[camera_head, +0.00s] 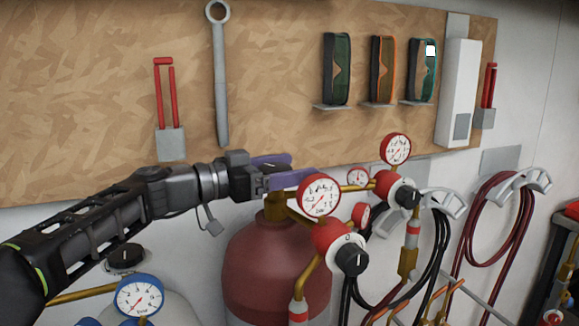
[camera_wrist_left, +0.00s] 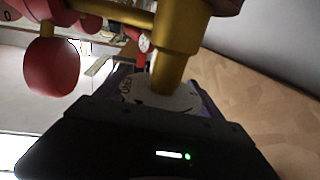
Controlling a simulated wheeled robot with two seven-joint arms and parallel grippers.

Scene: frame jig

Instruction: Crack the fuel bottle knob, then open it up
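The red fuel bottle (camera_head: 272,262) stands below the pegboard, with a brass valve on top. My left gripper (camera_head: 282,170) is at the top of this valve, its purple fingers spread apart. In the left wrist view a pale round disc with lettering, seemingly the knob (camera_wrist_left: 180,98), lies between the fingers (camera_wrist_left: 165,92), with the brass stem (camera_wrist_left: 172,65) rising from it. I cannot tell whether the fingers press on it or only flank it. In the head view the gripper hides the knob. My right gripper is not in view.
Red-ringed gauges (camera_head: 319,195) and a regulator with a black dial (camera_head: 352,259) crowd the valve's right side. A blue-ringed gauge (camera_head: 139,297) and black knob (camera_head: 126,257) sit lower left. Hoses (camera_head: 497,235) hang at the right. A wrench (camera_head: 220,80) and goggles (camera_head: 337,70) are on the pegboard.

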